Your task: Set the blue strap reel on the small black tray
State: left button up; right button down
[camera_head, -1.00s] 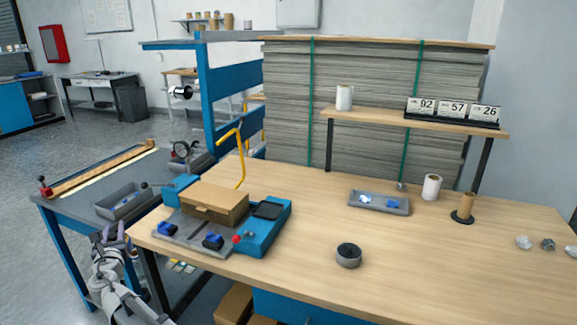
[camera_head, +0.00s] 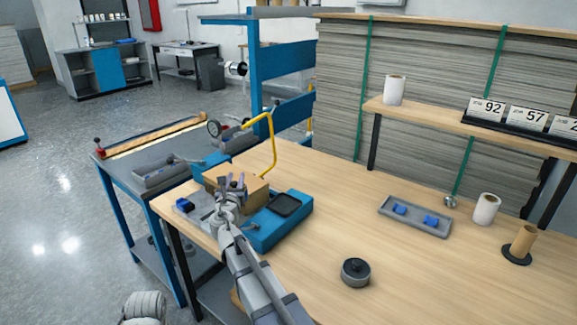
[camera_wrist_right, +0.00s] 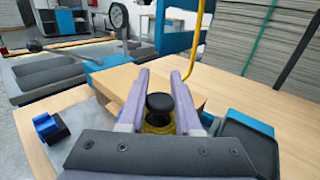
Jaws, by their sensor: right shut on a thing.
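My right gripper (camera_head: 232,184) is over the cardboard box at the bench's left end. In the right wrist view its lilac fingers (camera_wrist_right: 157,95) are shut on a black knob (camera_wrist_right: 160,102) with a yellow part below it. A small black tray (camera_head: 285,204) lies on the blue block of the fixture; it also shows in the right wrist view (camera_wrist_right: 247,136). A blue piece with a dark slot (camera_head: 185,205) sits on the fixture's grey plate, left of the box. I cannot tell which thing is the blue strap reel.
The cardboard box (camera_head: 255,192) and a yellow bent bar (camera_head: 273,148) stand close to my right gripper. A grey tray (camera_head: 400,217) holds blue pieces. The bench middle is clear.

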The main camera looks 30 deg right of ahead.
jog(key=s+d+r+m+g+h+p, duration=0.1)
jog(key=s+d, duration=0.2)
jog(key=d, duration=0.5)
jog(key=s+d+r+m+g+h+p, duration=0.1)
jog(key=s+d+h, duration=0.15)
jog(key=d, duration=0.45)
jog(key=shift+y, duration=0.35)
notch_tip(320, 180, down, 6)
jog(key=b, duration=0.6)
jog(key=shift+d+r, duration=0.1)
jog(key=shift+f+b, duration=0.55)
jog(key=shift+b, duration=0.15)
jog(key=c, duration=1.1)
grip_release()
jog(key=shift+o, duration=1.1)
jog(key=shift+s, duration=0.1)
jog(key=shift+v, duration=5.55)
